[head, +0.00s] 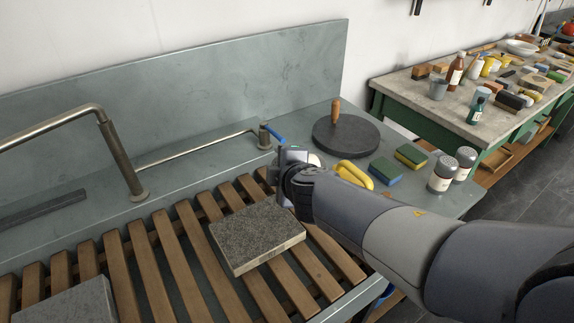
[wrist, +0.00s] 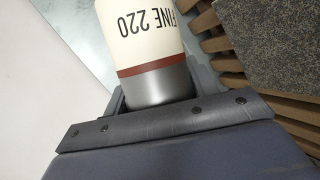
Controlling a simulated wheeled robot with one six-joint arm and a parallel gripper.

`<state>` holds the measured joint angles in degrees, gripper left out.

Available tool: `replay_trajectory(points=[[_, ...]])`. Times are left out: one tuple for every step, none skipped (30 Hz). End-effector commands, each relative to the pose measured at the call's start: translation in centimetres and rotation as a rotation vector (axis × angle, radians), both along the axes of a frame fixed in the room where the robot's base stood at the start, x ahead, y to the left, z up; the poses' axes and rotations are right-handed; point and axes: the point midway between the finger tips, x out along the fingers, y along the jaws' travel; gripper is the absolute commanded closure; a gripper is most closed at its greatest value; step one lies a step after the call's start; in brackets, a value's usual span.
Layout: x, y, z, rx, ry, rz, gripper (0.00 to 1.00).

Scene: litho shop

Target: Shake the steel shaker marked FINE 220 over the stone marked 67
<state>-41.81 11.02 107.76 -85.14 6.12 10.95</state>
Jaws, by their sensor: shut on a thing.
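My gripper (head: 291,160) is shut on the steel shaker marked FINE 220 (wrist: 158,78). In the wrist view its cream label reads upside down, with a dark red band beside bare steel. In the head view the held shaker is mostly hidden by my wrist. A speckled grey stone (head: 257,236) lies on the wooden slats just below and left of my gripper; it also shows in the wrist view (wrist: 275,45), to the right of the shaker. A second grey stone (head: 70,306) lies at the lower left. I can read no number on either stone.
A round dark disc with a wooden handle (head: 346,137) lies behind. A tap (head: 120,155) rises at left. Slats between the stones are clear.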

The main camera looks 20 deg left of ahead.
Motion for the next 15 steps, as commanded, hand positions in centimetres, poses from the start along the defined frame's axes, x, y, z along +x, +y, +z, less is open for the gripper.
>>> replay_trajectory(points=[[0.2, -0.2, 0.6, 0.01, 0.012, -0.003, 0.73], [0.3, -0.2, 0.8, 0.019, 0.022, -0.003, 0.73], [0.3, -0.3, 1.0, 0.032, 0.037, -0.004, 0.73], [0.4, -0.4, 1.2, 0.043, 0.05, -0.003, 0.73], [0.5, -0.5, 1.4, 0.053, 0.063, -0.005, 0.73], [0.6, -0.6, 1.6, 0.069, 0.082, -0.005, 0.73], [0.7, -0.6, 1.7, 0.082, 0.097, -0.005, 0.73], [0.8, -0.7, 1.8, 0.094, 0.111, -0.004, 0.73], [0.9, -0.8, 2.0, 0.111, 0.132, -0.005, 0.73], [1.0, -0.9, 2.2, 0.124, 0.146, -0.005, 0.73], [1.0, -0.9, 2.3, 0.137, 0.161, -0.005, 0.73], [1.2, -1.0, 2.5, 0.154, 0.182, -0.005, 0.73], [1.3, -1.1, 2.6, 0.168, 0.198, -0.006, 0.73], [1.3, -1.2, 2.8, 0.182, 0.214, -0.006, 0.73], [1.5, -1.3, 3.0, 0.2, 0.235, -0.006, 0.73]])
